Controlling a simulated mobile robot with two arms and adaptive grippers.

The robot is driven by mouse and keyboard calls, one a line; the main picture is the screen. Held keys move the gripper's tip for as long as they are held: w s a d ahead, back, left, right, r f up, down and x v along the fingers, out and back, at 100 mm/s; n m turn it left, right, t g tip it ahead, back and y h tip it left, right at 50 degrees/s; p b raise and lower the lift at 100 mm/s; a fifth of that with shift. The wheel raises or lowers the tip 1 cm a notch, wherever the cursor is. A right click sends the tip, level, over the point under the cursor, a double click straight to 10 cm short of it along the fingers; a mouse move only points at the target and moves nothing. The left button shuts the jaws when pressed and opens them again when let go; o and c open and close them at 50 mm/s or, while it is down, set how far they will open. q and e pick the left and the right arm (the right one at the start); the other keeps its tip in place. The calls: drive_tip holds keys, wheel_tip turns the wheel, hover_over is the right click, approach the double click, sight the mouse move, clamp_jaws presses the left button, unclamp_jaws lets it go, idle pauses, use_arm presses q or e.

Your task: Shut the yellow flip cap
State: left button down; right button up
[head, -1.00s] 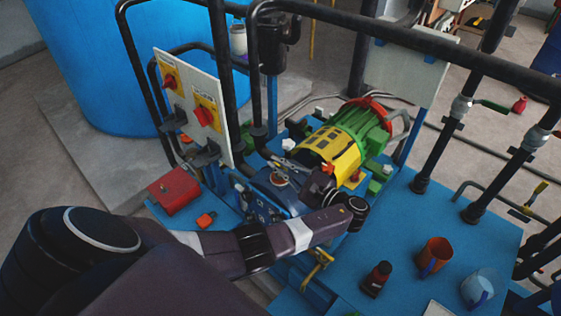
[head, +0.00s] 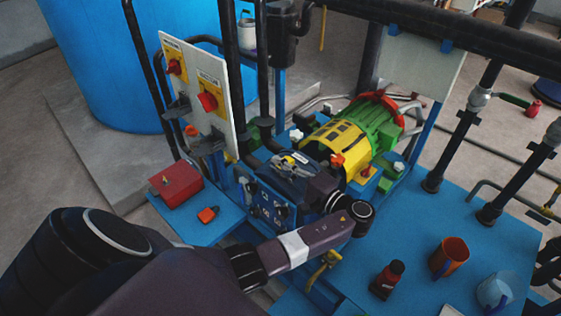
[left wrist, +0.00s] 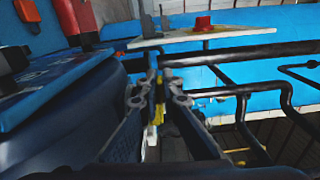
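A yellow curved, slotted cover (head: 335,142) lies over the end of the green motor (head: 375,133) in the head view. It is the largest yellow part here; I cannot tell for sure that it is the flip cap, nor whether it is fully down. My left gripper (head: 286,160) is left of this cover, apart from it, over the blue equipment. In the left wrist view its fingertips (left wrist: 158,76) are close together with nothing clearly held. A small yellow patch (left wrist: 158,114) shows between the fingers; I cannot tell what it is. My right gripper is out of view.
A panel with red switches (head: 203,92) and black pipes stand left of and behind the gripper. A red box (head: 175,184) sits at the left.

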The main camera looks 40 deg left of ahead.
use_arm(q)
drive_tip(key=shift+f+n+b, duration=0.25)
drive_tip(key=shift+n+b, duration=0.05)
drive_tip(key=shift+n, duration=0.2)
drive_tip(key=c, duration=2.1)
unclamp_jaws()
drive_tip(key=shift+s+d, duration=0.1)
drive_tip(key=d, duration=0.8)
drive_tip(key=shift+s+r, duration=0.1)
drive_tip(key=shift+s, duration=0.15)
